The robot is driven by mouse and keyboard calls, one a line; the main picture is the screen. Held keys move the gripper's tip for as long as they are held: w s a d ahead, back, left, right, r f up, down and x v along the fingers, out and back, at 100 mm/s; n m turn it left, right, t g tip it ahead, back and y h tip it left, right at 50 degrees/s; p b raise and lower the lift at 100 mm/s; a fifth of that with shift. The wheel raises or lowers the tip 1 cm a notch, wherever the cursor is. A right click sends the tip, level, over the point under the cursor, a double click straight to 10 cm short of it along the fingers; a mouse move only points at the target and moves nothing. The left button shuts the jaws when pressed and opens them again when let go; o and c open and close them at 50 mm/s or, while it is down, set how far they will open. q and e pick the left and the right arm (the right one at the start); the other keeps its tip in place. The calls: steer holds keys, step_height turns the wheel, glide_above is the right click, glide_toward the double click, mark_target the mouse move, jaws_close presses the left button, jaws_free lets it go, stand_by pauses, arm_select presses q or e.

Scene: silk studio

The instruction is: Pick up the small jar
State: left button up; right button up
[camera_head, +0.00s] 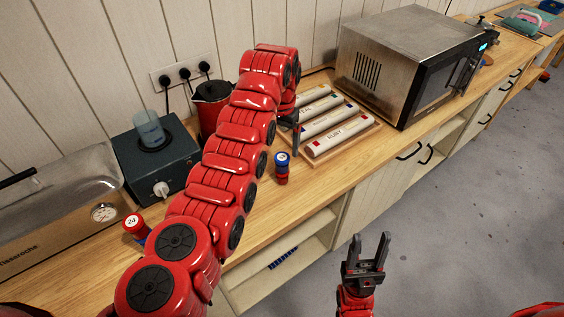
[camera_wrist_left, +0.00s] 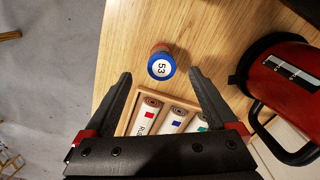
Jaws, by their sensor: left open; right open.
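A small jar (camera_head: 282,168) with a blue rim and white top stands upright on the wooden counter, near its front edge. In the left wrist view, the jar (camera_wrist_left: 161,65) shows from above with "53" on its lid. My left gripper (camera_head: 293,138) points down just behind the jar. In the wrist view its fingers (camera_wrist_left: 160,75) are spread apart with nothing held, and the jar appears centred just beyond the tips. Another small jar (camera_head: 133,223), marked "24", stands at the left by a dark box. My right gripper (camera_head: 371,248) is open and empty in front of the counter.
A wooden tray (camera_head: 373,127) of labelled rolls lies right of the left gripper. A microwave (camera_head: 405,65) stands beyond it. A red kettle (camera_head: 207,105), a dark box (camera_head: 160,165) with a blue cup, and a metal tank (camera_head: 70,205) stand left.

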mark_target(281, 158)
arm_select(q)
step_height(281, 158, down, 3)
steer(key=shift+r+p, duration=0.2)
steer(key=shift+p, duration=0.45)
steer(key=shift+w+f, duration=0.1)
steer(key=shift+f, duration=0.2)
steer(key=shift+f+p, duration=0.15)
steer(key=shift+p, duration=0.2)
step_height(281, 158, down, 4)
steer(key=shift+w+p, duration=0.1)
steer(key=shift+p, duration=1.1)
steer(key=shift+f, duration=0.5)
steer(key=shift+c, duration=0.2)
jaws_close()
